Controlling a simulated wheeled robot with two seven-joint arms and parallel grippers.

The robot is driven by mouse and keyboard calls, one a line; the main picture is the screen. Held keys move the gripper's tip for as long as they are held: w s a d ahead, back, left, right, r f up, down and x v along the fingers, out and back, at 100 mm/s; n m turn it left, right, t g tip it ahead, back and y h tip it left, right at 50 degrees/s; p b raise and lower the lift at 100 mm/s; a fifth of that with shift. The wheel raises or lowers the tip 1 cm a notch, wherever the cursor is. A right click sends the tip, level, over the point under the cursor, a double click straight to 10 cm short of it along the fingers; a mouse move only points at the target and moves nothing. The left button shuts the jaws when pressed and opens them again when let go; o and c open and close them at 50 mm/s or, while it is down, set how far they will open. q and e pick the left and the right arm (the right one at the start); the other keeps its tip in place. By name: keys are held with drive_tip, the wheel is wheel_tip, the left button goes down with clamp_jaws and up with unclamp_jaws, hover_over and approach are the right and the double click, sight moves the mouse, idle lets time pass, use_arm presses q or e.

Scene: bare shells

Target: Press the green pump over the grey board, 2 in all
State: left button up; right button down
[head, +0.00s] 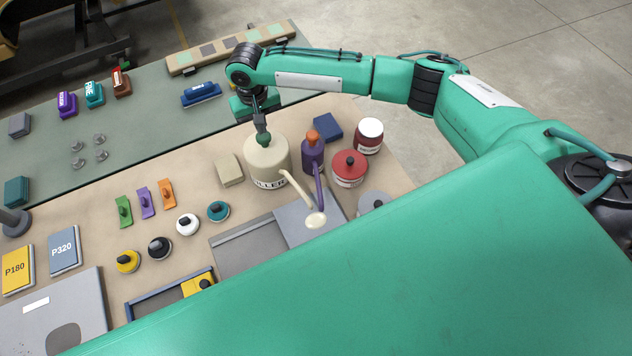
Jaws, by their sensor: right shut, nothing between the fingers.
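A cream blob (316,220) lies on the board below the spout's end. A purple bottle (312,156) with an orange top and purple spout stands just to the right. My left gripper is not in view.
A red tin (349,168), a jar with a white lid (369,135) and a blue block (328,127) stand right of the pumps. A beige block (229,169) is close on the left. Several round knobbed pieces and small coloured holders lie further left. My green body covers the lower right.

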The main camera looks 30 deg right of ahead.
wheel_tip(320, 180, up, 2)
drive_tip(key=shift+r+p, duration=0.25)
drive_tip(key=shift+p, duration=0.8)
drive_tip(key=shift+r, duration=1.8)
